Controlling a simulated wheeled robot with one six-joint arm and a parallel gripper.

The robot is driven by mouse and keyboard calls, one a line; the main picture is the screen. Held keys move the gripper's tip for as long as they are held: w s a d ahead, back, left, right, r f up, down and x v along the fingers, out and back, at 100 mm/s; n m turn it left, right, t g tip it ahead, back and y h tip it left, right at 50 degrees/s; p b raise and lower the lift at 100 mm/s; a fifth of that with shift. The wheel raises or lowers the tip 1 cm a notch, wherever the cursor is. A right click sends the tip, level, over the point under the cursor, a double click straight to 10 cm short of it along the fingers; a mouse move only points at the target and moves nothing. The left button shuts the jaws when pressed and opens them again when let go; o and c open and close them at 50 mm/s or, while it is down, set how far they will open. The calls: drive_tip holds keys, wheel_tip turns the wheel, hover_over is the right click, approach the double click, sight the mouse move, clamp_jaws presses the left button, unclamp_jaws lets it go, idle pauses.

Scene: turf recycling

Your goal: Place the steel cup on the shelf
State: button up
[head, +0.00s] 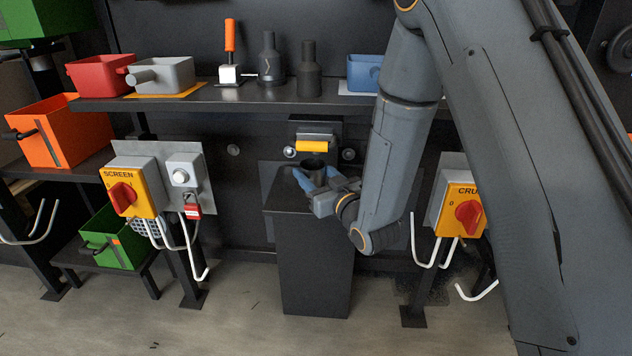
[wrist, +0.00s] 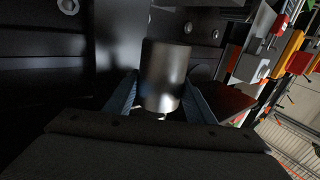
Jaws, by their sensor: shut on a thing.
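The steel cup (wrist: 165,76) is a plain grey metal cylinder. It stands between the two blue fingers of my gripper (wrist: 160,100) in the wrist view, and the fingers are shut on it. In the head view my gripper (head: 316,178) is above the dark pedestal (head: 314,262), under the yellow roller, and the dark cup (head: 314,165) shows between its fingers. I cannot tell whether the cup's base touches the pedestal top. The shelf (head: 240,99) is a long dark board above and behind the gripper.
On the shelf stand a red bin (head: 99,74), a grey bin (head: 165,76), an orange-handled tool (head: 230,55), two dark bottles (head: 269,62) and a blue bin (head: 364,72). The yellow roller (head: 312,146) sits close behind the gripper. Switch boxes (head: 133,188) flank the pedestal.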

drive_tip(key=w+b, duration=0.1)
drive_tip(key=w, duration=0.7)
drive_tip(key=shift+w+d+f+b, duration=0.15)
drive_tip(key=shift+f+b, duration=0.35)
drive_tip(key=shift+f, duration=1.3)
drive_tip(key=shift+w+f+b, duration=0.2)
drive_tip(key=shift+f+b, duration=0.3)
drive_tip(key=shift+f, duration=1.3)
drive_tip(key=shift+r, duration=0.1)
drive_tip(key=o, duration=1.2)
